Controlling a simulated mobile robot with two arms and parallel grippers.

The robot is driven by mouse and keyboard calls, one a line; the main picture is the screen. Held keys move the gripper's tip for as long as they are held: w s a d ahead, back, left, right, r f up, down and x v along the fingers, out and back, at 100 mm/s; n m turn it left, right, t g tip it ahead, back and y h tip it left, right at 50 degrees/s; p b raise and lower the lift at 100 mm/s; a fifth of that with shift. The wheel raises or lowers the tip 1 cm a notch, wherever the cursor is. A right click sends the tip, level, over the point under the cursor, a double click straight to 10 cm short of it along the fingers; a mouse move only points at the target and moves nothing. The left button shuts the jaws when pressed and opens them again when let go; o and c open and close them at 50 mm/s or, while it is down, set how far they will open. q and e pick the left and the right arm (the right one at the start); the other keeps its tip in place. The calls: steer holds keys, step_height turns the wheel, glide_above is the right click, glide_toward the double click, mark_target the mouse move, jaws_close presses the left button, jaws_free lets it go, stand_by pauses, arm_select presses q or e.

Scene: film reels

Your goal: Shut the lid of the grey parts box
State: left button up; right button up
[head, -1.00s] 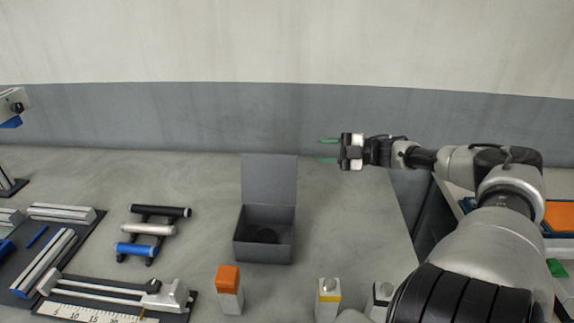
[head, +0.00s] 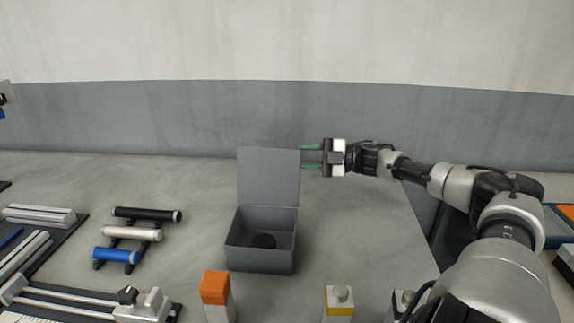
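The grey parts box (head: 260,259) stands on the table with its lid (head: 268,177) raised upright at the back edge. My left gripper is not in view; only a small part of my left arm shows at the left edge.
A rack with black, white and blue rollers (head: 130,233) stands left of the box. An orange-topped block (head: 215,290) and a yellow-banded block (head: 339,303) stand in front. A metal rail fixture (head: 90,300) lies at the lower left. The table right of the box is fairly clear.

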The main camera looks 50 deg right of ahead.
mark_target(287, 155)
steer(key=shift+x, duration=2.55)
steer(key=shift+c, duration=0.3)
jaws_close()
